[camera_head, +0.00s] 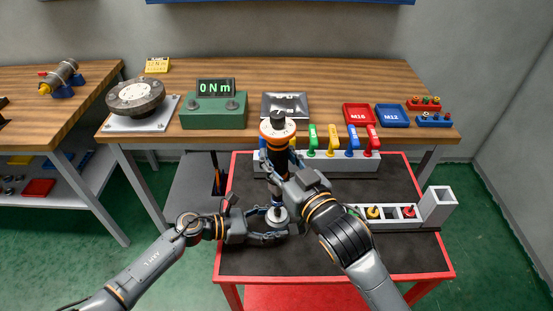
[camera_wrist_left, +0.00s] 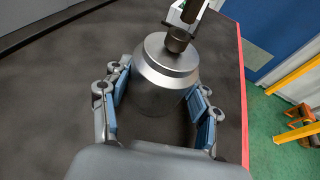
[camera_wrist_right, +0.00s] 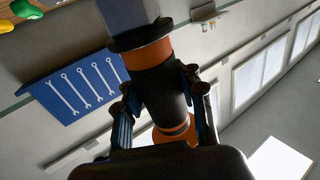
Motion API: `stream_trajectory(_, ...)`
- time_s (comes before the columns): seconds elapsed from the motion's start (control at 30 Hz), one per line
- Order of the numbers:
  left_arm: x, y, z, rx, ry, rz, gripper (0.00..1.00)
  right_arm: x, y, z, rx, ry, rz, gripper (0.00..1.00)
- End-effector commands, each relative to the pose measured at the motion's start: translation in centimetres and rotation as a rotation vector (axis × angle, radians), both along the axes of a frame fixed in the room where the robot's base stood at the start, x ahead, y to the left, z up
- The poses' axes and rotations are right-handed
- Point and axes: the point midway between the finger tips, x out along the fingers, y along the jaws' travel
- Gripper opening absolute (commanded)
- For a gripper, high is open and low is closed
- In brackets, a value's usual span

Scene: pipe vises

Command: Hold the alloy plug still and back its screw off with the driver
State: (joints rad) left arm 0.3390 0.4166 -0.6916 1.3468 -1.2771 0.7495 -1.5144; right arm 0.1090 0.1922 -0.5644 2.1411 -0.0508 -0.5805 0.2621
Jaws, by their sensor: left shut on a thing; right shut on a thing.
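The alloy plug (camera_head: 277,215) is a grey metal cylinder standing upright on the dark mat of the red cart. My left gripper (camera_wrist_left: 155,110) is shut around it, one finger on each side; it also shows in the head view (camera_head: 285,230). A dark screw head (camera_wrist_left: 177,40) stands on the plug's top. The driver (camera_head: 277,130), orange and black with a white dial, stands upright above the plug. My right gripper (camera_wrist_right: 163,105) is shut on its black body (camera_wrist_right: 160,90). The driver's tip (camera_wrist_left: 190,10) meets or nearly meets the screw; I cannot tell which.
A rack with green, yellow, blue and red handles (camera_head: 352,140) stands behind the driver. A grey tray with coloured pieces (camera_head: 390,212) lies to the right. The wooden bench behind holds a green meter reading 0 Nm (camera_head: 214,106) and red and blue M16 and M12 trays (camera_head: 359,115).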

Motion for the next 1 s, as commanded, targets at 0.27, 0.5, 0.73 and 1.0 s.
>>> stream_trajectory(0.27, 0.0, 0.0, 0.0, 0.001, 0.000, 0.001, 0.33, 0.0, 0.0, 2.2, 0.007, -0.014, 0.000, 0.00)
stream_trajectory(0.5, 0.0, 0.0, 0.0, 0.001, 0.000, 0.002, 0.33, 0.0, 0.0, 3.3, 0.008, -0.015, 0.001, 0.00)
stream_trajectory(0.73, 0.0, 0.0, 0.0, 0.001, 0.000, 0.002, 0.33, 0.0, 0.0, 3.4, 0.007, -0.014, 0.001, 0.00)
stream_trajectory(1.0, 0.0, 0.0, 0.0, 0.001, 0.000, 0.002, 0.87, 0.0, 0.0, 3.4, 0.007, -0.014, 0.001, 0.00)
